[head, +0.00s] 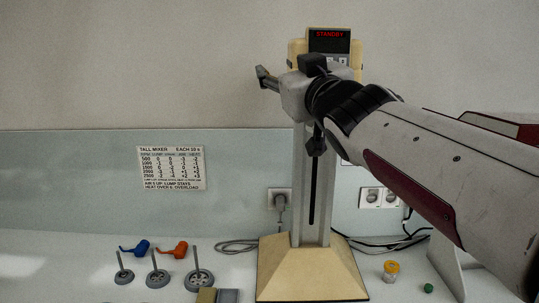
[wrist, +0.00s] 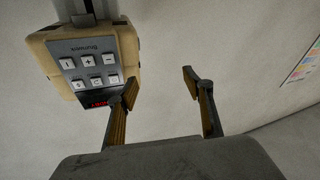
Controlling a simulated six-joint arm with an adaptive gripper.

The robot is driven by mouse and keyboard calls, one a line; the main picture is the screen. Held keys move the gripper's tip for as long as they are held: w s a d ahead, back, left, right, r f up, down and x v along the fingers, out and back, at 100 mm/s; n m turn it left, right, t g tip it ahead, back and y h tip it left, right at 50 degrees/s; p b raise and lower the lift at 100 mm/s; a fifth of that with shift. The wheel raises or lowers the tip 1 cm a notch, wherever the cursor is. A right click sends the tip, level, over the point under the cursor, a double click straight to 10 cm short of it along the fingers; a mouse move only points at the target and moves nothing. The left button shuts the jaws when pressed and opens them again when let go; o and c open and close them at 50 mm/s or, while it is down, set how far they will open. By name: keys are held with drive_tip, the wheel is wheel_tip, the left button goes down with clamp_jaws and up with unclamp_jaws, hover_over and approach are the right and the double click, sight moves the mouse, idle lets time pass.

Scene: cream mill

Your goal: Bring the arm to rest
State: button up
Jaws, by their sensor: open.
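My gripper (wrist: 160,86) is open and empty in the wrist view, with two dark fingers with tan pads spread apart against the pale wall. In the head view the gripper (head: 265,78) points to the left, just left of the mixer's head. My arm comes in from the right and crosses in front of the tall mixer (head: 312,268), hiding part of its head and column. The mixer's display (head: 329,35) reads STANDBY in red. In the wrist view its button panel (wrist: 91,68) is at the upper left, close beside the left finger in the picture; I cannot tell the gap.
Several grey stirrers (head: 157,277), a blue piece (head: 136,248) and an orange piece (head: 174,250) lie at the bench's left. A printed chart (head: 171,168) hangs on the wall. Cables trail behind the mixer.

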drive_tip(key=s+d+f+m+g+h, duration=0.3)
drive_tip(key=s+d+f, duration=0.4)
drive_tip(key=f, duration=0.4)
drive_tip(key=s+d+f+m+g+h, duration=0.2)
drive_tip(key=s+d+f+g+h, duration=0.15)
drive_tip(key=s+d+f, duration=0.55)
drive_tip(key=s+a+f+m+g, duration=0.1)
drive_tip(key=s+f+g, duration=0.6)
drive_tip(key=s+f, duration=1.2)
wheel_tip(320, 180, down, 3)
drive_tip(key=shift+s+a+r+y, duration=0.2)
drive_tip(key=shift+s+a+y, duration=0.15)
drive_tip(key=shift+s+a, duration=0.05)
